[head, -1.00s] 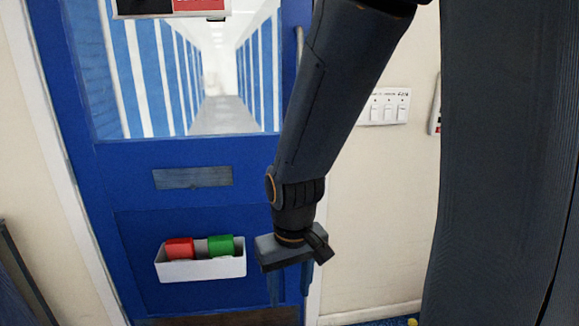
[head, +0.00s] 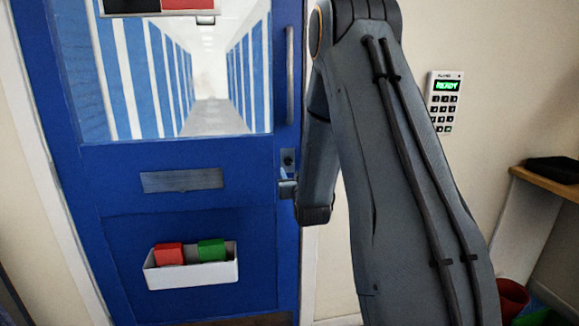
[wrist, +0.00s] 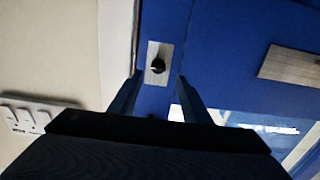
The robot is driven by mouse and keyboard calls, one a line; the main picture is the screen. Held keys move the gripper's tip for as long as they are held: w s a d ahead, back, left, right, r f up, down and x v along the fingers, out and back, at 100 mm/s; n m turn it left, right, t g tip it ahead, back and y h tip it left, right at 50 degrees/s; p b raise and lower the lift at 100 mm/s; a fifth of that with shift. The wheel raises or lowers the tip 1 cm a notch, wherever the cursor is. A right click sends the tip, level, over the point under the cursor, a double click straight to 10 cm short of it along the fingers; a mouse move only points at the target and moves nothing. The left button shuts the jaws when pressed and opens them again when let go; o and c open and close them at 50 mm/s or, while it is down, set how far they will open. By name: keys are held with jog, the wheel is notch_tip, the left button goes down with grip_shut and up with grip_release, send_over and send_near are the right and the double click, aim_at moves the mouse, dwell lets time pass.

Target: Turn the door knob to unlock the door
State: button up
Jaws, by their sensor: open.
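The blue door (head: 130,160) stands shut in the head view. In the wrist view, a small dark round knob (wrist: 158,65) sits on a light metal plate (wrist: 152,78) near the door's edge. The plate also shows in the head view (head: 288,155), just left of my arm. My gripper (wrist: 159,76) is open, with one finger on each side of the plate in the wrist view. I cannot tell whether the fingers reach the knob's depth or touch it. In the head view, my arm hides most of the gripper.
A vertical bar handle (head: 290,75) is above the plate. A white bin (head: 192,274) with a red and a green block hangs on the door. A keypad (head: 445,100) reads READY. A shelf (head: 545,185) stands at right.

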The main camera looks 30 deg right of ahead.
aim_at(289, 162)
jog(key=x, duration=0.2)
jog(key=p+x, duration=0.1)
jog(key=x, duration=0.5)
jog(key=shift+d+r+p, duration=0.2)
jog(key=shift+r+p, duration=0.05)
jog(key=shift+p, duration=0.1)
jog(key=shift+c, duration=0.2)
jog(key=c, duration=1)
